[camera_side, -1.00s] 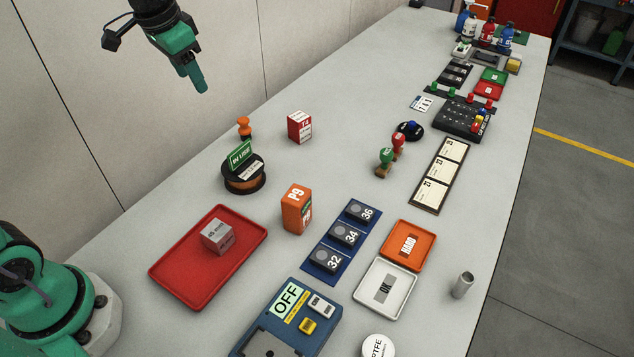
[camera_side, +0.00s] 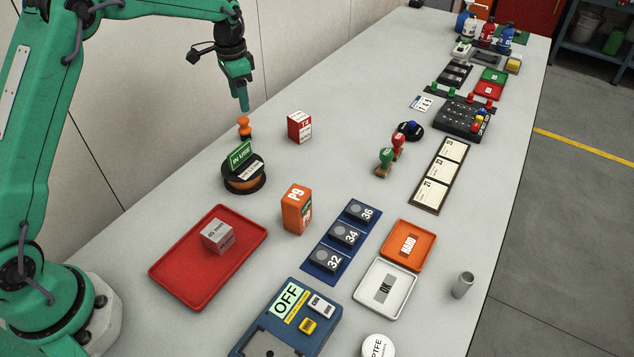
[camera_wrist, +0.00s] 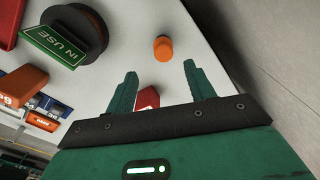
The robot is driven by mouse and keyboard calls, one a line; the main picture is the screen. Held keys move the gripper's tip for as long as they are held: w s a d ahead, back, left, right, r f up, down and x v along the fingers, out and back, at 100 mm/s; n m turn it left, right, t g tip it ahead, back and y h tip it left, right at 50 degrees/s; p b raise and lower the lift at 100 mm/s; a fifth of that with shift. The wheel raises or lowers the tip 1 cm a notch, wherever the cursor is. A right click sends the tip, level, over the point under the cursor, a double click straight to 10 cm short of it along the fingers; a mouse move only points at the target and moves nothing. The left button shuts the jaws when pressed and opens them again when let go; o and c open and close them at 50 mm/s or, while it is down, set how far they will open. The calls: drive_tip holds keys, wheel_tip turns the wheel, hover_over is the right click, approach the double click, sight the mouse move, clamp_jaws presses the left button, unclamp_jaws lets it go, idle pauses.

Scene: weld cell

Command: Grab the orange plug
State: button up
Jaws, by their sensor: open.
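The orange plug (camera_side: 244,126) stands upright on the grey bench in the side view, just behind the spool with the IN USE sign. It also shows in the wrist view (camera_wrist: 163,48), ahead of and between my fingertips. My gripper (camera_side: 243,108) hangs pointing down right above the plug in the side view. In the wrist view my gripper (camera_wrist: 160,68) has its two green fingers apart with nothing between their tips. From the side view I cannot tell how large the gap to the plug is.
The black and orange spool with the green IN USE sign (camera_side: 241,153) stands close in front of the plug. A red and white box (camera_side: 300,127) stands to its right. An orange P9 box (camera_side: 296,209) and a red tray (camera_side: 180,276) are nearer. The wall is close on the left.

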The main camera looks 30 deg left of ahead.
sight(243, 119)
drive_tip(key=shift+w+a+f, duration=0.15)
drive_tip(key=shift+w+f, duration=0.15)
drive_tip(key=shift+f, duration=0.3)
drive_tip(key=shift+w+a+f, duration=0.15)
drive_tip(key=shift+w+f, duration=0.1)
drive_tip(key=shift+f, duration=1.6)
drive_tip(key=shift+s+f, duration=0.15)
drive_tip(key=shift+f, duration=1.15)
drive_tip(key=shift+s+f, duration=0.15)
drive_tip(key=shift+f, duration=1.15)
drive_tip(key=c, duration=1)
